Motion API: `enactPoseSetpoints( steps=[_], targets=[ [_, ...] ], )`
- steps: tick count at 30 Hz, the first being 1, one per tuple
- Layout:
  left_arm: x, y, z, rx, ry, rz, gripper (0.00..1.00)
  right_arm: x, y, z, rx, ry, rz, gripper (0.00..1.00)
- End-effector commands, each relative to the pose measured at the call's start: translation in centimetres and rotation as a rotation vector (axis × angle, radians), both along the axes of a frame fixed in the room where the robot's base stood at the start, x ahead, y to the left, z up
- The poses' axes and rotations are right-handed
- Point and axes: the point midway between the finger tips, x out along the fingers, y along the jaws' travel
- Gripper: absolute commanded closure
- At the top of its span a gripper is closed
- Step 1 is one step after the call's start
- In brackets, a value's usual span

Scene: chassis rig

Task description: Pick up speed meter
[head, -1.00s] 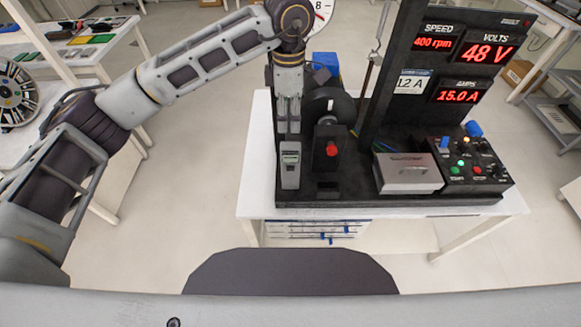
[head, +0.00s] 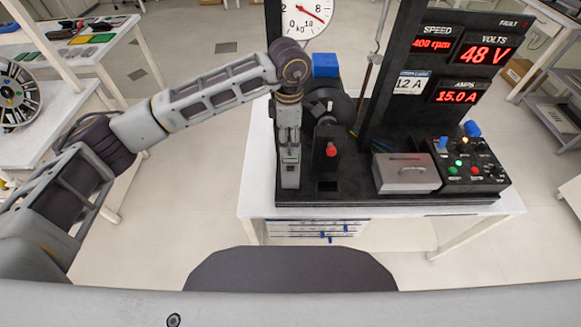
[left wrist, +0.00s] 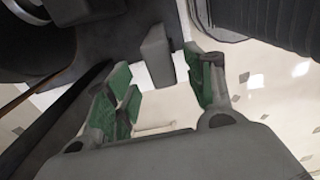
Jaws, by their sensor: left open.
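The speed meter appears to be the small upright grey handheld device (head: 290,177) at the left front of the black rig base. My left gripper (head: 289,143) is directly above it, pointing down, and hides its upper part in the head view. In the left wrist view, my left gripper (left wrist: 161,84) is open, with green pads on its fingers. The grey end of the meter (left wrist: 156,55) shows beyond and between the fingers. I cannot tell if any finger touches it. My right gripper is not in view.
A black block with a red knob (head: 332,151) stands close right of the meter. A grey lidded box (head: 407,172) and a control panel (head: 468,165) are farther right. A tall display panel (head: 432,80) rises behind. A white table (head: 257,195) carries the rig.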

Motion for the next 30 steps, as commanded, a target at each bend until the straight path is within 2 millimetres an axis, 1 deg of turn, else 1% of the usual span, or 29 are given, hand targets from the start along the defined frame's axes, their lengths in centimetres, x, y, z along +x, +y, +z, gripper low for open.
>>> enactPoseSetpoints(
  steps=[8,14,21,25,30],
  targets=[
    [-0.1,0.0,-0.5,0.0,0.002,0.0,0.46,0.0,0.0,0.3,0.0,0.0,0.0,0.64],
    [-0.1,-0.3,-2.0,0.0,0.003,0.001,0.46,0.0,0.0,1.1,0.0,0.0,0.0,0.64],
    [-0.2,-0.4,-4.4,0.001,0.002,0.002,0.46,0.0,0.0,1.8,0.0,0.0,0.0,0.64],
    [-0.1,-0.4,-5.0,-0.001,0.001,0.001,0.46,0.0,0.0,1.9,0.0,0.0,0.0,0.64],
    [-0.1,-0.4,-5.2,-0.001,0.0,0.0,0.46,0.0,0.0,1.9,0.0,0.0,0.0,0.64]
  ],
)
